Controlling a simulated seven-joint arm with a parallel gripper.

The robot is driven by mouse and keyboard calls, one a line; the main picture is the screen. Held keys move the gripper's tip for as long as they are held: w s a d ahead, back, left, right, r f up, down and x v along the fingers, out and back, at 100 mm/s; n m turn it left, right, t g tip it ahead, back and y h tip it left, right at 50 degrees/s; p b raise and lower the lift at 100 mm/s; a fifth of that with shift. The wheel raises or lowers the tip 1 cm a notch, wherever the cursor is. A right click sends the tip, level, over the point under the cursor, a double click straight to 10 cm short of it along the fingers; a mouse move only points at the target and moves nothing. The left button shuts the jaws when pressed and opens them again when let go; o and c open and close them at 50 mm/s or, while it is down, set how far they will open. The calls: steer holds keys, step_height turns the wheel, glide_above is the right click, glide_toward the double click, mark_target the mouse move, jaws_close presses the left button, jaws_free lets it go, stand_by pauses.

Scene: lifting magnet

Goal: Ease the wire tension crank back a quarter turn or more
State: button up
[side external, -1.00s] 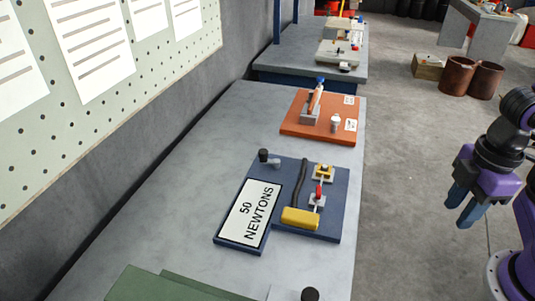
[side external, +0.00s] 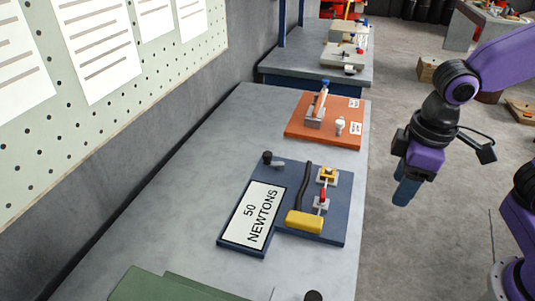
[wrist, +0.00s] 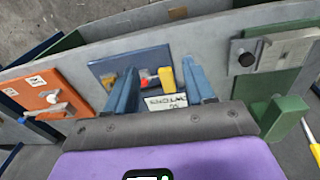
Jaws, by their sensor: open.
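No label marks the wire tension crank. A black knob on a short grey arm (side external: 268,158) stands at the far left corner of the blue board (side external: 335,228). Another black knob (side external: 313,296) shows at the bottom edge of the side view, cut off by the frame. I cannot tell which is the crank. My gripper (side external: 407,190) is open and empty, off the bench's right edge, fingers down. In the wrist view its blue fingers (wrist: 163,92) straddle part of the blue board.
The bench's left side is clear.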

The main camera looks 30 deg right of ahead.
steer(key=w+a+r+m+t+h, duration=0.1)
steer(key=w+a+m, duration=0.35)
steer(key=w, duration=0.45)
steer(key=w+a+m+t, duration=0.1)
steer(key=w+a+m, duration=0.4)
steer(key=w, duration=0.5)
steer(key=m+h, duration=0.2)
steer(key=m, duration=0.4)
glide_toward(267, 154)
steer(key=shift+t, duration=0.3)
steer(key=x, duration=0.9)
steer(key=shift+s+d+f, duration=0.1)
steer(key=shift+s+f, duration=0.15)
steer(key=shift+s, duration=0.05)
jaws_close()
